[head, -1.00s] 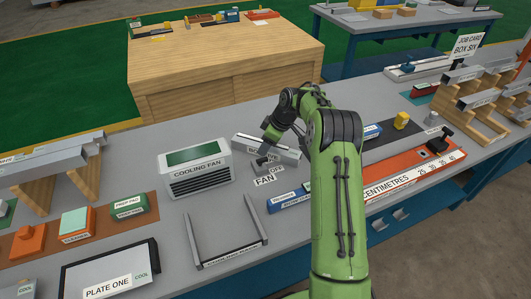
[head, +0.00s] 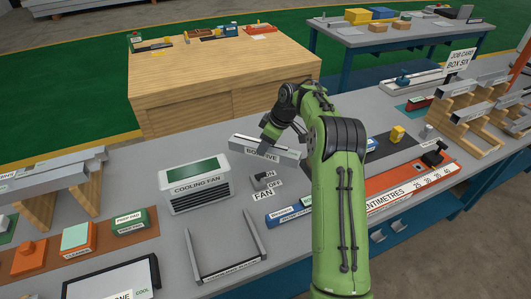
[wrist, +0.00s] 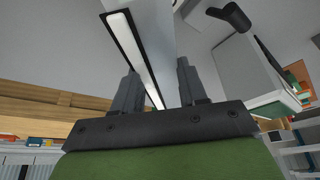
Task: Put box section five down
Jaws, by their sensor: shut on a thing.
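Box section five (head: 249,146) is a long grey bar with a white end label, behind the fan switch on the grey bench in the head view. My gripper (head: 270,143) is shut on it from above; the fingertips are partly hidden by my arm. In the wrist view the bar (wrist: 162,35) runs between the two fingers of my gripper (wrist: 158,90), with a dark-edged white strip along its face. I cannot tell whether its underside touches the bench.
The cooling fan (head: 195,186) stands left of the bar, the fan switch (head: 262,182) in front. A U-shaped grey frame (head: 227,270) lies nearer. Wooden racks with bars stand left (head: 85,195) and right (head: 470,125). An orange centimetre rule (head: 400,187) lies right of my arm.

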